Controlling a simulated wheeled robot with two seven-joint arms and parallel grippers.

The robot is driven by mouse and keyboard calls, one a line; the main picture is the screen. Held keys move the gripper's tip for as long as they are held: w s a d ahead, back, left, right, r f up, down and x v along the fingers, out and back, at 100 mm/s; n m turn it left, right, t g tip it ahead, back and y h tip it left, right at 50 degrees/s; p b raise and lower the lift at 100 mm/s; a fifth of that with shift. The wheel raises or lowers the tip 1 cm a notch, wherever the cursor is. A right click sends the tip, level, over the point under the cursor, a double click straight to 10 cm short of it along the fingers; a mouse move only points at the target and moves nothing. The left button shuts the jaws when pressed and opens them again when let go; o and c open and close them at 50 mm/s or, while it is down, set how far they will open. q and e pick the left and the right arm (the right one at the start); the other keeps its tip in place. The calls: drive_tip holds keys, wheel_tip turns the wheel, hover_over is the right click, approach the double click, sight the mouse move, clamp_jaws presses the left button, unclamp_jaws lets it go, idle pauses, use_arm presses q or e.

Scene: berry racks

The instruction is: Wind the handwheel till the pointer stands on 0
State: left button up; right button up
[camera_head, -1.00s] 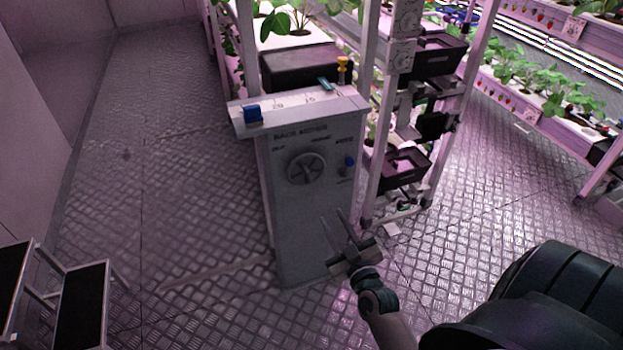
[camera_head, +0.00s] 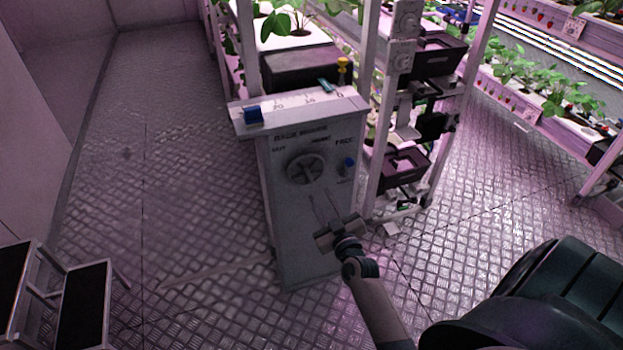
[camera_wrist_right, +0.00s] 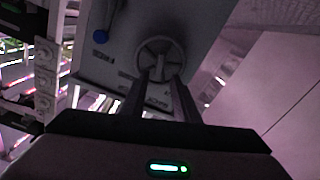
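The grey handwheel (camera_head: 306,168) with spokes sits on the front panel of a grey cabinet (camera_head: 305,240). It shows in the right wrist view too (camera_wrist_right: 160,58). A white scale (camera_head: 295,102) with 20, 10 and 0 runs along the cabinet top. A blue block (camera_head: 253,115) sits at its left end, and a small teal piece (camera_head: 326,85) stands behind it, between 10 and 0; I cannot tell which is the pointer. My right gripper (camera_head: 318,200) is open, its empty fingers apart, below the handwheel and pointing at the panel. My left gripper is out of view.
A blue knob (camera_head: 348,163) sits right of the wheel, below the word FREE. A yellow-topped piece (camera_head: 343,66) stands behind the scale. Plant racks with dark trays (camera_head: 405,166) stand at the right. A step stool (camera_head: 80,305) is at lower left. Floor left of the cabinet is clear.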

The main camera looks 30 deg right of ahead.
sight(311, 179)
drive_tip(key=x, duration=0.8)
drive_tip(key=shift+a, duration=0.1)
drive_tip(key=shift+w, duration=0.45)
drive_tip(key=c, duration=0.7)
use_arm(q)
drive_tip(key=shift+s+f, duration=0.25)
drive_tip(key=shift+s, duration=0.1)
use_arm(e)
clamp_jaws()
